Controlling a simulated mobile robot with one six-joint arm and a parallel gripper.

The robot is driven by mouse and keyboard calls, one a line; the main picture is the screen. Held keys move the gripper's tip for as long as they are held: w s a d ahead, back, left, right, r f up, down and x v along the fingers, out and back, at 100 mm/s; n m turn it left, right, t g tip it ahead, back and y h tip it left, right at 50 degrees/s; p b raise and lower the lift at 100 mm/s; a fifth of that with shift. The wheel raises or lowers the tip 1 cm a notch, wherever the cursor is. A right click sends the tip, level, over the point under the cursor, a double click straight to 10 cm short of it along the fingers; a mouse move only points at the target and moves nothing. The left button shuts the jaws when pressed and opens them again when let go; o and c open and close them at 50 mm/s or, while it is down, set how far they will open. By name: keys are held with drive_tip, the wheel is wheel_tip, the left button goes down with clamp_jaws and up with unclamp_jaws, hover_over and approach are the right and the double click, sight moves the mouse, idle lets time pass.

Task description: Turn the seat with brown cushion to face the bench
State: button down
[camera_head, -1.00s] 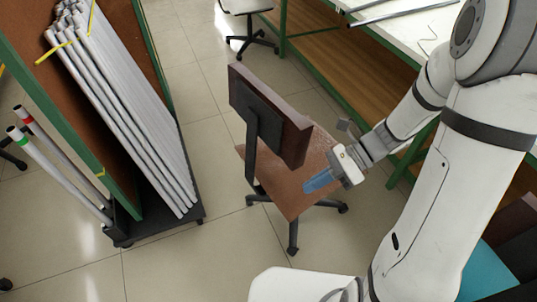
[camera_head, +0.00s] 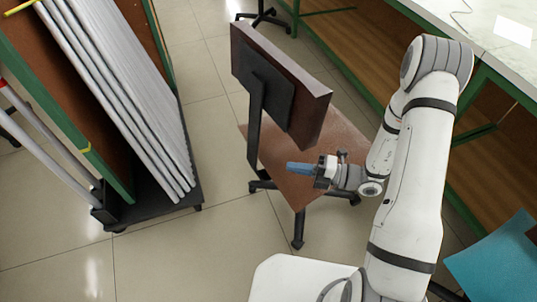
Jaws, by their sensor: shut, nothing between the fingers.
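The swivel seat with the brown cushion (camera_head: 338,135) stands in the middle of the view on a black wheeled base. The bench (camera_head: 470,135) has a green frame, a pale top and a wooden lower shelf at the right. My gripper (camera_head: 290,168) is shut and empty, its blue fingers pointing left, over the near part of the cushion beside the backrest's lower edge. I cannot tell whether it touches the seat.
A teal seat (camera_head: 497,262) is at lower right. Another chair's base (camera_head: 262,18) shows at the top. Floor between rack and brown seat is clear.

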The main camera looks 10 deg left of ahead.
drive_tip(key=w+a+b, duration=0.1)
drive_tip(key=w+a, duration=0.2)
drive_tip(key=a, duration=0.5)
drive_tip(key=shift+a+b, duration=0.4)
